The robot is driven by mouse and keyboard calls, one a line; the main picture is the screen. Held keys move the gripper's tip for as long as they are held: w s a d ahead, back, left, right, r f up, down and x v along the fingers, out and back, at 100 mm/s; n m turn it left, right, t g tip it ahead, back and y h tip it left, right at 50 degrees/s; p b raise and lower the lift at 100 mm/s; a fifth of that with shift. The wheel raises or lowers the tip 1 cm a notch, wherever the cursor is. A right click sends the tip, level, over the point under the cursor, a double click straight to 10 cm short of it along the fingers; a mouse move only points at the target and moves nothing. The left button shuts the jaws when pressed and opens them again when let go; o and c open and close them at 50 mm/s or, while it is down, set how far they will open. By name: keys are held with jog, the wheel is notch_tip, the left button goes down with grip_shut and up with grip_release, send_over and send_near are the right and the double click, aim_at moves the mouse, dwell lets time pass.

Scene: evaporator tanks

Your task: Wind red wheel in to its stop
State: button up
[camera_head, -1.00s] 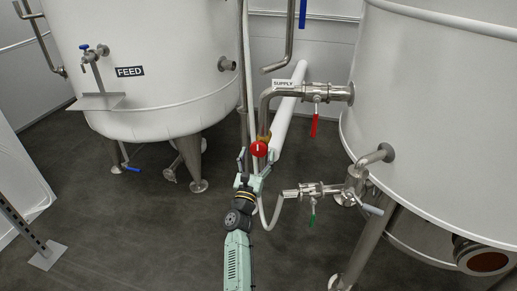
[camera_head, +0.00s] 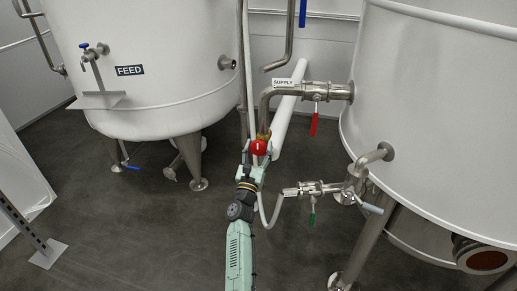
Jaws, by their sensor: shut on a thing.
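The red wheel (camera_head: 259,147) sits low on the pipework between the two tanks, below the bend of the pipe labelled SUPPLY, with a brass-coloured part (camera_head: 265,134) just behind it. My gripper (camera_head: 257,156) reaches it from below, with a finger on either side of the wheel. It is shut on the red wheel. The fingers partly cover the wheel's lower edge, and its stem is hidden.
The supply valve with a red lever (camera_head: 314,122) is up to the right. A valve with a green lever (camera_head: 312,218) and its hose lie close right of my arm. The FEED tank (camera_head: 150,60) stands left, a large tank (camera_head: 440,110) right.

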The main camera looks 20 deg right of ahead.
jog(key=c, duration=0.4)
jog(key=shift+f+n+b, duration=0.1)
jog(key=shift+n+b, duration=0.25)
jog(key=shift+n, duration=0.05)
